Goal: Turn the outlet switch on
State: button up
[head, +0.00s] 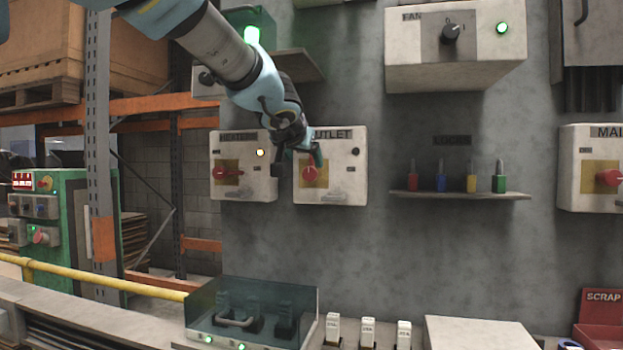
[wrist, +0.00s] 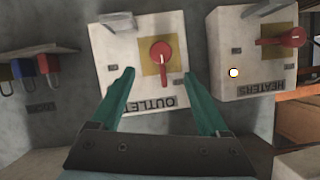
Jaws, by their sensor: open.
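The OUTLET box (head: 345,187) is a pale wall box with a red rotary switch (head: 309,176) on a yellow plate. Its small round lamp (head: 355,152) looks dark. In the wrist view, which shows the box upside down, the red switch (wrist: 161,53) has its handle pointing toward the OUTLET label (wrist: 160,103). My gripper (wrist: 159,73) is open, its two teal fingers on either side of the handle's line; contact cannot be told. In the head view my gripper (head: 305,158) is in front of the box and partly covers its label.
The HEATERS box (head: 242,187) stands close to the left, its red handle sideways and its lamp lit. A FAN box (head: 455,70) is above right. A shelf (head: 460,195) with several coloured padlocks is to the right. Bare wall lies below the boxes.

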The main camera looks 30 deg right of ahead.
aim_at(309, 172)
jog(key=p+x, duration=0.1)
jog(key=x, duration=0.9)
jog(key=shift+w+f+p, duration=0.1)
jog(key=shift+f+p, duration=0.05)
jog(key=shift+p, duration=0.25)
grip_shut()
